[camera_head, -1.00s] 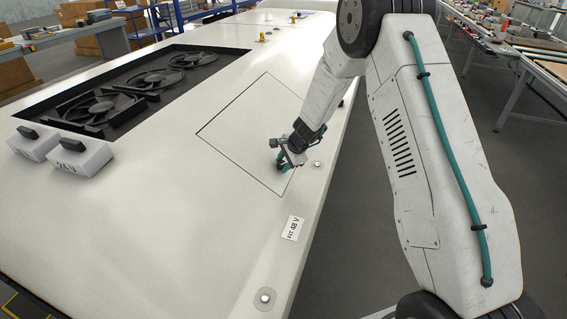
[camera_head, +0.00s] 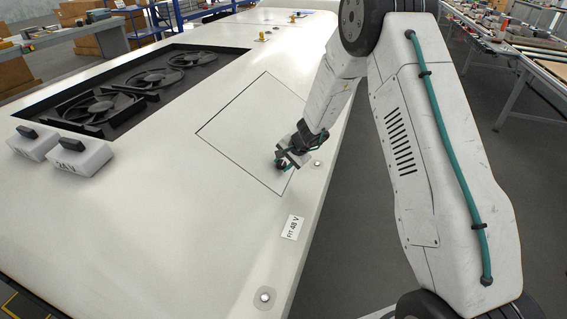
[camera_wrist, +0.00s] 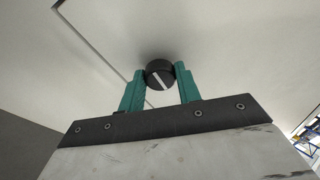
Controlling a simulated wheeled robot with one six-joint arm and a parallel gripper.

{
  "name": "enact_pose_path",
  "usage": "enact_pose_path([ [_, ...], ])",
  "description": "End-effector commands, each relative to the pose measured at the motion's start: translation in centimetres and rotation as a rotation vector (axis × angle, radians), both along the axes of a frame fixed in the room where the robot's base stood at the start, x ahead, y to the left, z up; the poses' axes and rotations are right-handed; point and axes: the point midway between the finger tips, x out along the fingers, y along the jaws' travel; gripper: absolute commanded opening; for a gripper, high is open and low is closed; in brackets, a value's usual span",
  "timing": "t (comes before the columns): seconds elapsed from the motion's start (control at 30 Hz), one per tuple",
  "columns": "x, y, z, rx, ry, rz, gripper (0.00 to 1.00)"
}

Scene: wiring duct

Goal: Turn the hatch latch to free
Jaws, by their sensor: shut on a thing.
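The hatch latch (camera_wrist: 160,74) is a round black knob with a white line across its face, set on the white panel. In the wrist view the white line runs at a slant. My gripper (camera_wrist: 161,82) has its teal fingers shut on the knob, one on each side. In the head view my gripper (camera_head: 281,163) is at the near right corner of the square hatch (camera_head: 250,125), and it hides the latch there. The hatch lies flush in the white top, outlined by a thin dark seam.
Two grey blocks with black handles, one marked 24 V (camera_head: 80,157), stand at the left. A recess with three fans (camera_head: 130,88) lies behind them. Round bolts (camera_head: 265,297) sit along the right edge.

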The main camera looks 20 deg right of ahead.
Motion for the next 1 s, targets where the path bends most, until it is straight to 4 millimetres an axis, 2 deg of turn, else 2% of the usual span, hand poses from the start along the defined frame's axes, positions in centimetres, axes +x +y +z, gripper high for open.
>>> enact_pose_path([
  [0.2, 0.0, 0.0, 0.0, 0.000, 0.000, 0.001, 0.11],
  [0.23, 0.0, 0.0, 0.0, 0.000, 0.000, 0.001, 0.36],
  [0.3, 0.0, 0.0, 0.0, 0.000, 0.000, 0.001, 0.55],
  [0.67, -0.2, -0.2, 0.5, 0.000, -0.001, -0.001, 0.55],
  [1.0, -2.5, -1.9, 5.1, 0.000, -0.003, -0.001, 0.55],
])
